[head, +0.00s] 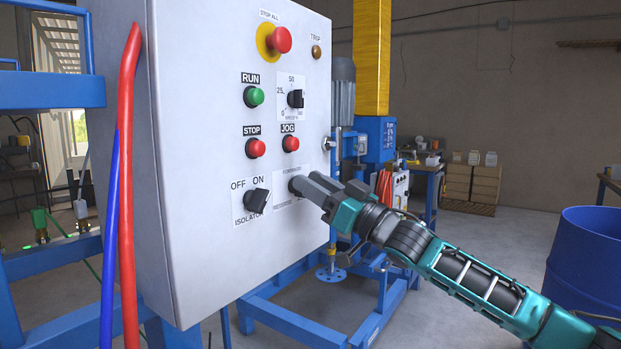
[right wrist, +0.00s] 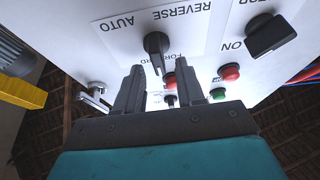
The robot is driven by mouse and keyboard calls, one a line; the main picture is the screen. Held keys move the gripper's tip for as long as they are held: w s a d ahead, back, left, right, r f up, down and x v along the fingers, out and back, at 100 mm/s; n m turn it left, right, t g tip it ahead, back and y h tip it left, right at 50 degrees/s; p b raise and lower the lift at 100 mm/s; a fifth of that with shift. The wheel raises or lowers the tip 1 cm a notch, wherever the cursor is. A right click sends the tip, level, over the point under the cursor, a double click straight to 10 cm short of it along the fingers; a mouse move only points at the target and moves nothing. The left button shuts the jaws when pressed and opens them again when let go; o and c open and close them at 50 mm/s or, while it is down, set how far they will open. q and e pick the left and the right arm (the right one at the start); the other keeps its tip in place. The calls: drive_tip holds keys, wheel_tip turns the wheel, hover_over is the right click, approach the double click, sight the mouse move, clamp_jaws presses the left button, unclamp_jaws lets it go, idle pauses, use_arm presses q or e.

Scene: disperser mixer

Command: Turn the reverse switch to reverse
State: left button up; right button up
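The reverse switch is a black rotary knob (head: 296,185) on a white label plate low on the grey control panel (head: 215,150). My right gripper (head: 318,188) is at the knob and hides part of it and of the plate. In the right wrist view the switch knob (right wrist: 155,44) shows upside down, with REVERSE, AUTO and a partly covered FORWARD around it. My right gripper's two fingers (right wrist: 160,72) are apart there, with the knob between and just beyond the tips. I cannot tell whether they touch it. My left gripper is not in view.
The isolator switch (head: 257,200) is left of the reverse switch. The red jog button (head: 291,144), stop button (head: 256,148) and green run button (head: 254,96) are above. A blue drum (head: 590,255) stands at the right, with open floor between.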

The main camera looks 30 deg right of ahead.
drive_tip(key=shift+w+a+r, duration=0.2)
drive_tip(key=shift+w+r, duration=0.05)
drive_tip(key=shift+w, duration=0.2)
clamp_jaws()
